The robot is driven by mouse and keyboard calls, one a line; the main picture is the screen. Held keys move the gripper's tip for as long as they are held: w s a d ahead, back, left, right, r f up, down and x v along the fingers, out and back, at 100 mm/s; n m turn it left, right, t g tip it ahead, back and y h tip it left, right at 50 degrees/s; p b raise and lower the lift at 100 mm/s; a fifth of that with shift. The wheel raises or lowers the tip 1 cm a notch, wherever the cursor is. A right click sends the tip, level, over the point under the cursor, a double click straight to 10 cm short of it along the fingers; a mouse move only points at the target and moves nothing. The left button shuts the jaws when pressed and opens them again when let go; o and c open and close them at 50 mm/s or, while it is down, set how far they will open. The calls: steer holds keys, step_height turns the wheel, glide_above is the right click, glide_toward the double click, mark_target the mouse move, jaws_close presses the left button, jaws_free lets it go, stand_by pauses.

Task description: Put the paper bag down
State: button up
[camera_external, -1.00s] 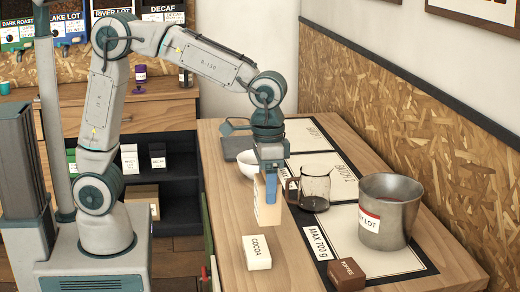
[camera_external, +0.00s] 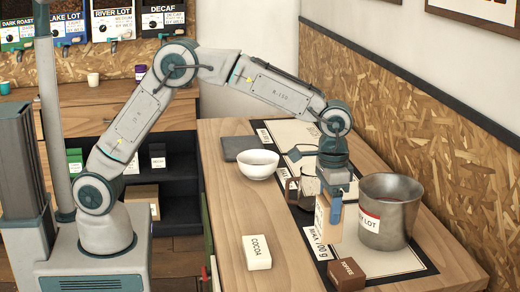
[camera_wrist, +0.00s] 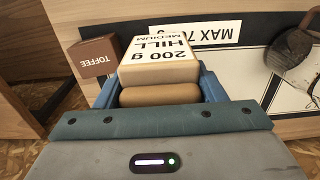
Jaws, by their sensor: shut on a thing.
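The paper bag (camera_external: 327,221) is tan with a white label. In the wrist view the bag (camera_wrist: 160,60) reads "200 g HILL MEDIUM". My gripper (camera_external: 336,205) is shut on it, with a blue finger on each side. In the outside view the bag hangs upright over the front part of the mat, left of the metal bucket. I cannot tell whether its bottom touches the mat. It partly covers the mat's "MAX 700 g" label (camera_external: 317,246).
A steel bucket (camera_external: 401,213) stands right of the bag. A brown TOFFEE box (camera_external: 347,274) stands in front and a white COCOA box (camera_external: 256,252) to the left. A glass jug (camera_external: 308,184) is behind my gripper, partly hidden. A white bowl (camera_external: 258,165) stands farther back.

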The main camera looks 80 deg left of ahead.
steer(key=shift+w+a+f, duration=0.55)
steer(key=shift+w+a, duration=0.15)
steer(key=shift+a, duration=0.05)
steer(key=shift+w+a+f, duration=0.1)
steer(key=shift+f, duration=0.15)
steer(key=shift+f+p, duration=0.45)
steer(key=shift+f, duration=1.4)
steer(key=shift+f, duration=0.2)
steer(key=o, duration=1.1)
steer(key=shift+r, duration=0.15)
